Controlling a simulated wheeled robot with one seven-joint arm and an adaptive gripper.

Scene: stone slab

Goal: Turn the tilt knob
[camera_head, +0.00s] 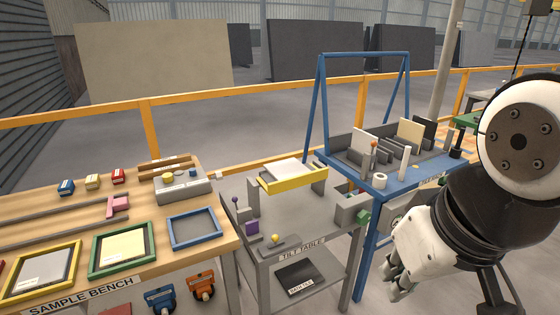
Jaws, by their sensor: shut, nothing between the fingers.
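The grey tilt table (300,225) stands in the middle, labelled "TILT TABLE" on its front edge. A green knob (363,217) sits on the right side of the table, by a grey block. A yellow ball (275,238) on a small lever stands near the table's front, and a purple-topped lever (235,201) stands at its left. I cannot tell for certain which one is the tilt knob. My gripper (392,283) is at the right, pointing down and left, shut and empty. It is apart from the table, lower and to the right of the green knob.
A yellow-edged tray (293,181) sits on the tilt table. The wooden sample bench (150,267) with framed tiles is at the left. A blue rack (375,182) with upright slabs stands behind, its leg (365,262) between my gripper and the table. Orange rails run behind.

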